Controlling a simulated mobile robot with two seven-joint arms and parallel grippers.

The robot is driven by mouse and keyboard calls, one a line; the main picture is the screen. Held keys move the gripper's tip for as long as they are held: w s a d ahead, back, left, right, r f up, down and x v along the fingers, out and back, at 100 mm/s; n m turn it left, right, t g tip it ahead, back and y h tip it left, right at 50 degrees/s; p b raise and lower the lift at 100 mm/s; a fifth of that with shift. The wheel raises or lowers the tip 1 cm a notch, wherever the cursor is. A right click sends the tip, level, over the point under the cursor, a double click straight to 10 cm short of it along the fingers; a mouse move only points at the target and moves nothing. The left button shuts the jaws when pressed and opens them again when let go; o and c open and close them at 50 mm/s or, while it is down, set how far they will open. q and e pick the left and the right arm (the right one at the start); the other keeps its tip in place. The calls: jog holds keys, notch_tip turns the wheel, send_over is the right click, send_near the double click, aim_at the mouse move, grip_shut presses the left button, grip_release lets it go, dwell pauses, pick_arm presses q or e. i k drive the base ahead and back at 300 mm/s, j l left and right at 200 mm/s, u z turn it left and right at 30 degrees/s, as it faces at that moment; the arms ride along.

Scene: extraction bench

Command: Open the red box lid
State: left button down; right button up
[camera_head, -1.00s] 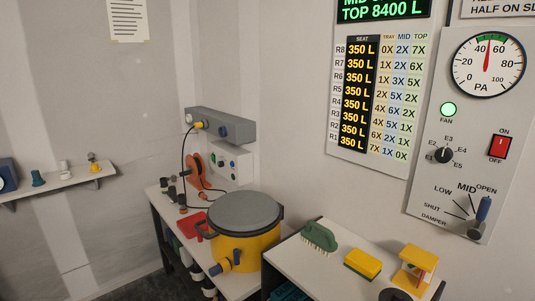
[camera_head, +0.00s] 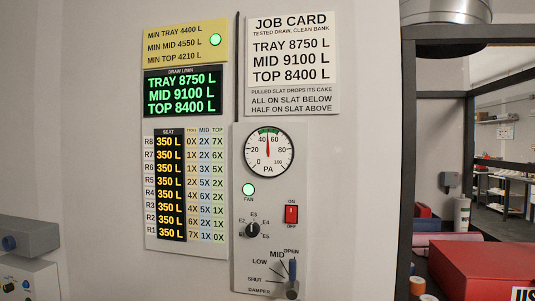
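A red box (camera_head: 482,265) sits at the lower right, beyond the dark frame post. Its flat red top shows, and the top looks closed. A white label with black lettering (camera_head: 523,294) is on its near side, cut off by the picture's edge. The lower part of the box is out of view. Neither of my grippers is in view.
A dark post (camera_head: 407,150) stands left of the red box. A wall panel with a gauge (camera_head: 268,149), red switch (camera_head: 291,214) and damper lever (camera_head: 292,275) is at centre. A metal duct (camera_head: 445,15) hangs above.

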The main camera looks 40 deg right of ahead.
aim_at(490, 260)
jog(key=z, duration=2.8)
